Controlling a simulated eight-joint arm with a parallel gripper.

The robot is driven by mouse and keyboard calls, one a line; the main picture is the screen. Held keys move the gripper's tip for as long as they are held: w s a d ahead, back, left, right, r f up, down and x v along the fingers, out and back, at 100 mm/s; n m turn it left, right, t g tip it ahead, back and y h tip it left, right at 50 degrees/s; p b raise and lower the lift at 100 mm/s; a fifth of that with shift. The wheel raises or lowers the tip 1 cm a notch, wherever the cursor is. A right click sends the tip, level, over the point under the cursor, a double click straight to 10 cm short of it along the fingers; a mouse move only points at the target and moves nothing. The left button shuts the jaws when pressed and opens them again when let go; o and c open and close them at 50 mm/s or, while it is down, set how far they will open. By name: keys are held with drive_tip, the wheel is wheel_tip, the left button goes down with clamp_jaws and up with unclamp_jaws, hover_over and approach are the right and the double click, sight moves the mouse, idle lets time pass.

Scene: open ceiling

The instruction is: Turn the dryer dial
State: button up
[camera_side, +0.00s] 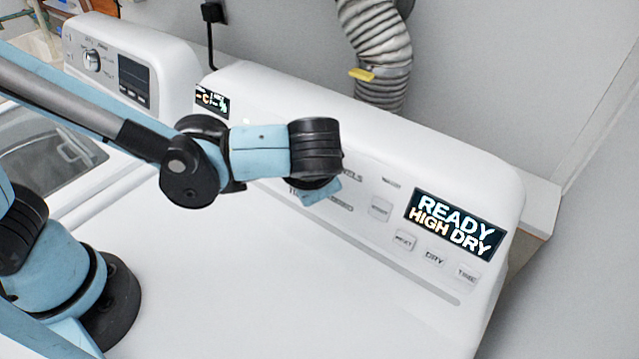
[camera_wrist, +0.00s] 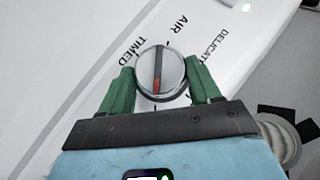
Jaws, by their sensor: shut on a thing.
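The dryer dial (camera_wrist: 160,73) shows in the wrist view as a round silver knob with a dark bar across it and a red mark on the bar's lower part. Printed words, among them "TIMED" and "AIR", stand around its far side. My gripper (camera_wrist: 161,84) has its two green fingers on the left and right sides of the dial, shut on it. In the side view the dial is hidden behind my wrist, which is at the control panel (camera_side: 375,240) of the white dryer.
A dark display (camera_side: 455,225) reading "READY HIGH DRY" and several buttons (camera_side: 434,256) lie right of my wrist. A ribbed duct (camera_side: 378,50) rises behind the dryer. A washer with its own dial (camera_side: 92,60) stands at left.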

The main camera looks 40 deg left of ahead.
drive_tip(key=shift+d+m+y, duration=0.1)
drive_tip(key=shift+m+y, duration=0.2)
drive_tip(key=shift+y, duration=0.1)
idle(0.3)
drive_tip(key=o, duration=1.1)
drive_tip(key=shift+f, duration=0.1)
drive_tip(key=shift+c, duration=0.2)
drive_tip(key=v, duration=1.2)
drive_tip(key=shift+s, duration=0.15)
